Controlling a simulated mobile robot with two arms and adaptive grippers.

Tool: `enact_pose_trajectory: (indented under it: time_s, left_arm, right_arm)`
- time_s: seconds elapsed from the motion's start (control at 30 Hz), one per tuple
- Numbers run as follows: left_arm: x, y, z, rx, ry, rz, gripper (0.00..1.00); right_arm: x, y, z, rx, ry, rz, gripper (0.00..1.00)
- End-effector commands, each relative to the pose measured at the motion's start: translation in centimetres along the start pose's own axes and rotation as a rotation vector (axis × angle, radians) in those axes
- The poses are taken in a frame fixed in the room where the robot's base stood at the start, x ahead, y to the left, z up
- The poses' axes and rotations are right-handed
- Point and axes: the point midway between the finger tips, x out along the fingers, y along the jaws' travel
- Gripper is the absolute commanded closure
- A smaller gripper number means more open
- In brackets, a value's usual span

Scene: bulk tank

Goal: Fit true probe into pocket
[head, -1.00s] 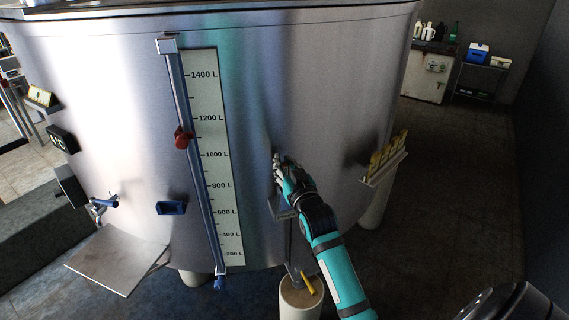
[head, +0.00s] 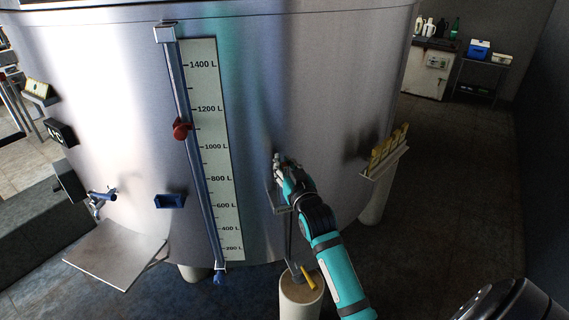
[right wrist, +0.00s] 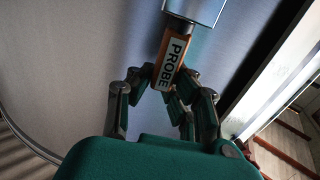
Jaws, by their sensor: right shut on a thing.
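My right gripper (head: 281,160) is at the front wall of the steel tank (head: 320,80), right of the level scale. In the right wrist view its fingers (right wrist: 165,95) are shut around an orange probe (right wrist: 164,78) with a white "PROBE" label. The probe's far end meets a silver metal piece (right wrist: 195,9) at the top edge; I cannot tell whether this is the pocket or part of the probe. In the head view the gripper hides most of the probe. A grey bracket (head: 278,200) is on the wall just below the gripper.
The level scale (head: 214,150) and its blue-grey tube with a red slider (head: 181,129) are left of the gripper. A rack of yellow pieces (head: 384,158) is on the tank's right side. A metal shelf (head: 115,252) juts out at lower left.

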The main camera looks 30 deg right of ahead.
Motion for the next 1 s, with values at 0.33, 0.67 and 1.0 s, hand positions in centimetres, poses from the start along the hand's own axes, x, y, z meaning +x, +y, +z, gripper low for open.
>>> enact_pose_trajectory:
  time_s: [0.33,0.67,1.0]
  left_arm:
    - [0.1,0.0,0.0,0.0,0.0,0.0,0.6]
    - [0.1,-0.1,0.1,0.0,-0.001,-0.001,0.6]
    - [0.1,0.0,0.1,0.0,0.0,0.0,0.6]
  right_arm:
    - [0.0,0.0,0.1,0.0,0.001,0.0,0.59]
    - [-1.1,0.0,0.3,0.0,-0.002,0.0,0.59]
    - [-8.0,0.0,0.3,0.0,-0.002,0.0,0.59]
